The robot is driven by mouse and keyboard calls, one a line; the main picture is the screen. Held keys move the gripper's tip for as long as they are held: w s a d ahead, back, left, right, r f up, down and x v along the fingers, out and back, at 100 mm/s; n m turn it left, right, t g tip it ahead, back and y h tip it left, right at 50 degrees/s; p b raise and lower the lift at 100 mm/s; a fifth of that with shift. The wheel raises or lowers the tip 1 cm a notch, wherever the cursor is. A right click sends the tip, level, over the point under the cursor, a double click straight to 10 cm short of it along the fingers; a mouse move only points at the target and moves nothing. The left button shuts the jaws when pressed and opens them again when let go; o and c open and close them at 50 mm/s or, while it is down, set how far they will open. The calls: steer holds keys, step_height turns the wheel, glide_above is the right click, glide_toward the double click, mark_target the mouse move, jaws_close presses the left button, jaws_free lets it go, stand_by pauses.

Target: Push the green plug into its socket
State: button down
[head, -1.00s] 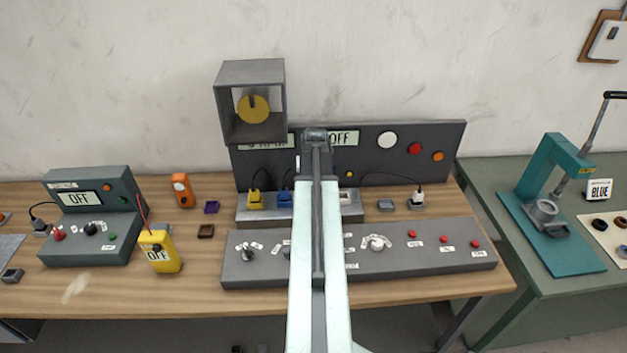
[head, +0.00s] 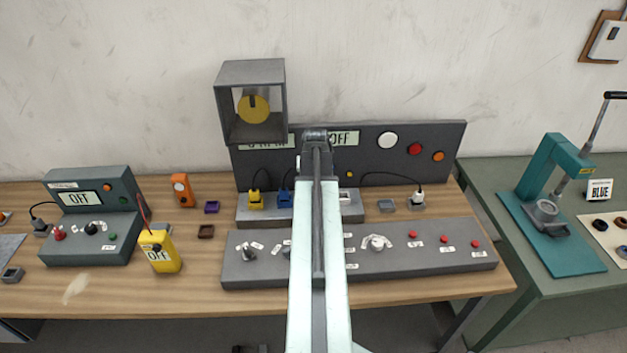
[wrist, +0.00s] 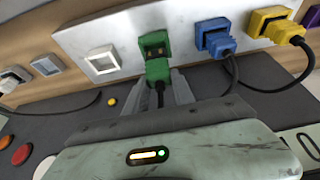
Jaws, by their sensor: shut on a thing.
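In the wrist view the green plug (wrist: 158,70) is held between the fingers of my gripper (wrist: 162,90), with its dark cable trailing back. The green socket (wrist: 153,45) is directly in front of it on the pale socket strip (wrist: 125,28). The plug's front is at or very near the socket's lower edge; I cannot tell whether the pins have entered. Two dark openings still show in the socket face. In the head view my arm hides the green plug, the green socket and my fingertips.
A blue plug (wrist: 217,42) and a yellow plug (wrist: 280,30) sit in sockets beside the green one. An empty white socket (wrist: 102,62) is on the other side. The dark panel (head: 440,150) stands behind the strip, and a knob console (head: 330,255) lies in front.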

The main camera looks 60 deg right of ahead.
steer(key=shift+f+b, duration=1.7)
steer(key=c, duration=1)
jaws_free()
steer(key=p+v, duration=0.7)
steer(key=v, duration=0.1)
steer(key=shift+w, duration=0.1)
